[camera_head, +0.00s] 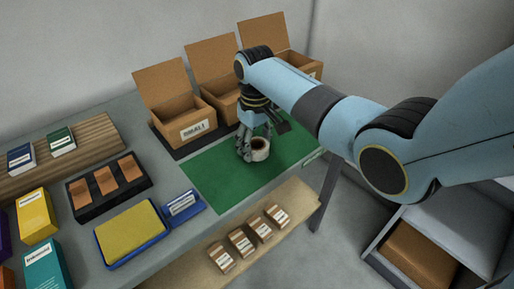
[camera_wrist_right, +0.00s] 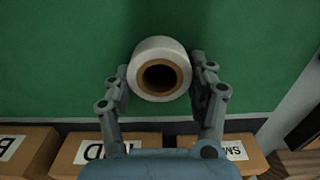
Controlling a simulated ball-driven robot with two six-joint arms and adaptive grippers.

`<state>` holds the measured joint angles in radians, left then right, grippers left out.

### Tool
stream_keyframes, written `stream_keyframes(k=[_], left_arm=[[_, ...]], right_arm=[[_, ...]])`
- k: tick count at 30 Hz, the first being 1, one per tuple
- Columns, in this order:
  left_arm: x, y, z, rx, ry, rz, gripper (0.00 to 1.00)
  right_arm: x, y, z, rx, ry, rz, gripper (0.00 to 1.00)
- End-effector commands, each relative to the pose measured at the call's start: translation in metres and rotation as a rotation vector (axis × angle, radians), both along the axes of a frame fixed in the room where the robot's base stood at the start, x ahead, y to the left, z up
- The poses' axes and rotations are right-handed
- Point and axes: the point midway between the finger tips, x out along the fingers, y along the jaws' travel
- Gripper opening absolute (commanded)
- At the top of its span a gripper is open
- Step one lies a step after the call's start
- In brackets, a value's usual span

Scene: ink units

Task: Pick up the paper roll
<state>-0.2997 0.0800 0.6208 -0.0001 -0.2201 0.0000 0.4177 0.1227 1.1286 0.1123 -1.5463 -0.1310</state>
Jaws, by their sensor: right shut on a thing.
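The paper roll (camera_head: 260,153) is white with a brown core and stands upright on the green mat (camera_head: 205,172). In the right wrist view the roll (camera_wrist_right: 159,47) shows end-on, its dark hollow core facing the camera. My right gripper (camera_head: 250,143) comes down over the mat from the right side of the head view. In the right wrist view its two fingers (camera_wrist_right: 160,80) lie on either side of the roll and are shut on it. Whether the roll touches the mat cannot be told for sure. My left gripper is not in view.
Open cardboard boxes (camera_head: 180,108) stand behind the mat. A black tray with brown blocks (camera_head: 108,186) and a yellow pad in a blue frame (camera_head: 131,233) lie to the left. Several striped blocks (camera_head: 241,242) sit on a lower shelf in front. Part of the mat is clear.

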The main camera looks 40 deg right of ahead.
Motion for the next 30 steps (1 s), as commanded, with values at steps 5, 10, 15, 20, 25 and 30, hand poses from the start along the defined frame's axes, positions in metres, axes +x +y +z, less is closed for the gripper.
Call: stream_keyframes(k=[5, 10, 15, 20, 25, 30], left_arm=[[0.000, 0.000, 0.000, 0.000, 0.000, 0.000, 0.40], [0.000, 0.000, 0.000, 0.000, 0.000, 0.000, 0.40], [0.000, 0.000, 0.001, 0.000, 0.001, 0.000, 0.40], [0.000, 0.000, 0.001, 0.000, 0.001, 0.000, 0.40], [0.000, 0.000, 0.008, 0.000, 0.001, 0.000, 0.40], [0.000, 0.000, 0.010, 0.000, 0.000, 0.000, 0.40]], right_arm=[[0.000, 0.000, 0.000, 0.000, 0.000, 0.000, 0.24], [0.000, 0.000, 0.000, 0.000, -0.001, 0.000, 0.24], [0.001, 0.000, 0.009, -0.001, -0.003, 0.000, 0.24], [0.002, 0.000, 0.034, -0.002, -0.005, 0.000, 0.24], [-0.031, 0.003, 0.059, -0.001, -0.001, 0.001, 0.24], [-0.067, 0.006, 0.081, -0.002, -0.002, 0.001, 0.24]])
